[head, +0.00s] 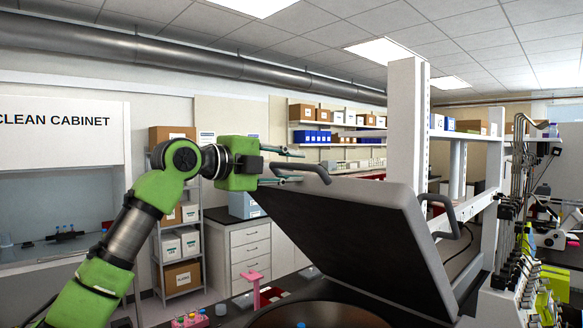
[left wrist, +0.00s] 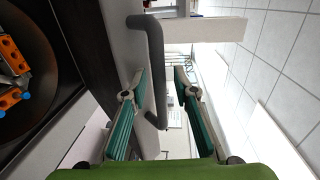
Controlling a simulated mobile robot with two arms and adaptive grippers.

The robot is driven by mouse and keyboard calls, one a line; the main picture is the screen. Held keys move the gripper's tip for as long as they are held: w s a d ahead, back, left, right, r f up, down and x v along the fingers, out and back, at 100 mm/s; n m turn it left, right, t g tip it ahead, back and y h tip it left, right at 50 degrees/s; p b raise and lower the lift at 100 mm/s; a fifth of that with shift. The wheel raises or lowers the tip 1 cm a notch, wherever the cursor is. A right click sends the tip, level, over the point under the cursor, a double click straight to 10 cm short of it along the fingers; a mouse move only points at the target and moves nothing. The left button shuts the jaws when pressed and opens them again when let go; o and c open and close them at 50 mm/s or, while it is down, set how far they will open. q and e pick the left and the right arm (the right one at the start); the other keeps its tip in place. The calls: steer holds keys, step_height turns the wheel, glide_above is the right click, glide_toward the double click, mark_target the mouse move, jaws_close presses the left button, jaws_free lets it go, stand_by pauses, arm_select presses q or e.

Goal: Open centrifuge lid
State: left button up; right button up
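The centrifuge lid (head: 347,236) is tilted up at a steep angle, its dark underside facing me, over the round centrifuge bowl (head: 318,315). It has a grey handle (head: 302,169) at its left edge and another grey handle (head: 440,214) at its right. My left gripper (head: 297,166) is at the left handle with its fingers apart. In the left wrist view the handle (left wrist: 155,70) runs between the open fingers (left wrist: 160,82), which do not appear closed on it. The bowl (left wrist: 38,60) with orange rotor parts also shows there. My right gripper is out of view.
A clean cabinet (head: 62,170) is at the left. A pink rack (head: 256,290) stands on the bench left of the bowl. Shelves with boxes are behind.

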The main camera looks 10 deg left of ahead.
arm_select(q)
steer(key=v, duration=1.2)
